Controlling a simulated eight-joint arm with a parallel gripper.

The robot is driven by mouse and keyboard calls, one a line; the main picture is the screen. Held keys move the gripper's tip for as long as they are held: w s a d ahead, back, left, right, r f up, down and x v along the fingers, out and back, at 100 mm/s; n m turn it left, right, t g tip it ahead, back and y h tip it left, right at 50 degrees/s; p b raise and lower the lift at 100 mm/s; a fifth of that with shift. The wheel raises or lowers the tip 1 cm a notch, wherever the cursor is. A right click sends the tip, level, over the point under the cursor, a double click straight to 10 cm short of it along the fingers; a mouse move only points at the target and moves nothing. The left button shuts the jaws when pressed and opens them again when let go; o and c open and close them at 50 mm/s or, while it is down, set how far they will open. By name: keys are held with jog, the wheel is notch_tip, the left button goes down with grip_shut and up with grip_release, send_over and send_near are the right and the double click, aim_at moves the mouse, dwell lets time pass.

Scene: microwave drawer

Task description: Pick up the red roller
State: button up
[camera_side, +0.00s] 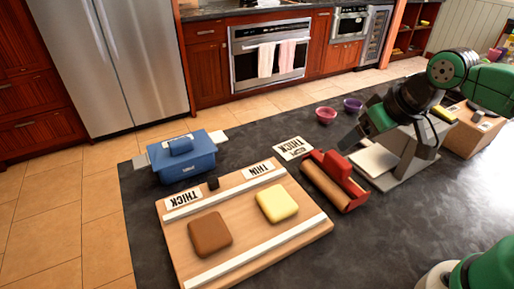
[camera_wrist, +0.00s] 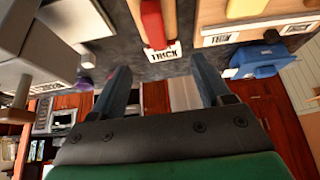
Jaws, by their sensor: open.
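The red roller (camera_side: 343,168), a red holder with a brown cylinder, lies on the dark counter right of the wooden board in the side view. In the wrist view its red part (camera_wrist: 152,22) is at the top centre, beyond my fingertips. My gripper (camera_side: 388,138) is open and empty, above and to the right of the roller, near a grey stand. Its two fingers (camera_wrist: 163,78) are spread wide in the wrist view, with nothing between them. It is apart from the roller.
The wooden board (camera_side: 247,228) carries a brown slab and a yellow slab between white rails. A blue lidded box (camera_side: 182,158) stands behind it. A THICK card (camera_side: 293,148) lies behind the roller. The grey stand (camera_side: 400,158) is close on the right. Two bowls (camera_side: 326,115) sit at the back.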

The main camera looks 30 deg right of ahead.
aim_at(339, 158)
jog(key=shift+w+f+g, duration=0.15)
jog(key=shift+w+g, duration=0.35)
jog(key=shift+g, duration=0.1)
jog(key=w+f+g, duration=0.2)
jog(key=g, duration=0.1)
jog(key=shift+d+f, duration=0.1)
jog(key=shift+d, duration=0.05)
jog(key=shift+w+f+g, duration=0.3)
jog(key=shift+f+g, duration=0.3)
jog(key=shift+g, duration=0.1)
jog(key=shift+f, duration=2.95)
grip_shut()
